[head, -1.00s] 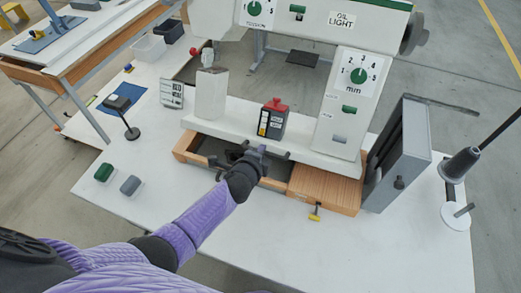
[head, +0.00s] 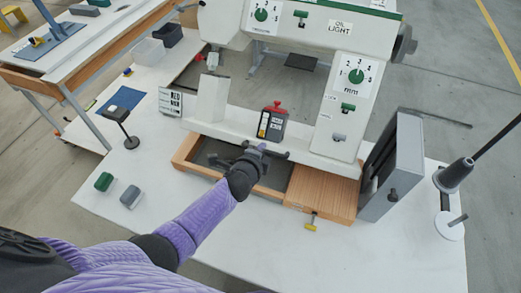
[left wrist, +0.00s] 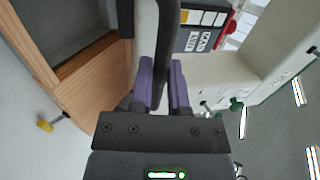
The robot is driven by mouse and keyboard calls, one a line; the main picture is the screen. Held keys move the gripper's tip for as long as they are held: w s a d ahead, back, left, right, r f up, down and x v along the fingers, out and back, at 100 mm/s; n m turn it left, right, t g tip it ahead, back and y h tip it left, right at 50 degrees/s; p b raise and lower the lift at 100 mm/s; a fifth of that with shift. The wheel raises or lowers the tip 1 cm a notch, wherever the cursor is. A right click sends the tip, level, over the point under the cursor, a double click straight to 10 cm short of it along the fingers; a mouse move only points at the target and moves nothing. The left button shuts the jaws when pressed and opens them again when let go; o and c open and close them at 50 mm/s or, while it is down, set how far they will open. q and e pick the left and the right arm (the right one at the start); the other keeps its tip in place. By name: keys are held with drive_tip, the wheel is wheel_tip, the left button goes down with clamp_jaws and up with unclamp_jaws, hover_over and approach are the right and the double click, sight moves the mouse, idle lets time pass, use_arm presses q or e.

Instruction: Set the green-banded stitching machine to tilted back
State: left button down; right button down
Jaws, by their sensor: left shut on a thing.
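The white stitching machine (head: 226,119) with a green band along its top stands in a wooden base (head: 280,200). The front edge of its bed is lifted a little, showing a dark gap above the base. My left gripper (head: 257,152) is at the bed's front edge, shut on a dark bar handle. In the left wrist view, the dark handle (left wrist: 168,45) passes between the purple fingers of the left gripper (left wrist: 163,85). How the handle joins the bed is hidden by the gripper. My right gripper is not in view.
A grey panel (head: 395,165) and thread cone (head: 454,176) are on the right. Green (head: 104,181) and grey (head: 130,196) blocks lie left on the white table. The table's front is mostly clear.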

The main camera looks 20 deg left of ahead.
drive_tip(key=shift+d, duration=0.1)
use_arm(q)
drive_tip(key=c, duration=0.6)
unclamp_jaws()
drive_tip(key=shift+w, duration=0.1)
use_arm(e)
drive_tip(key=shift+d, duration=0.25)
use_arm(q)
drive_tip(key=shift+r, duration=0.1)
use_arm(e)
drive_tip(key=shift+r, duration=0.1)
use_arm(q)
drive_tip(key=p+v, duration=0.4)
drive_tip(key=v, duration=0.6)
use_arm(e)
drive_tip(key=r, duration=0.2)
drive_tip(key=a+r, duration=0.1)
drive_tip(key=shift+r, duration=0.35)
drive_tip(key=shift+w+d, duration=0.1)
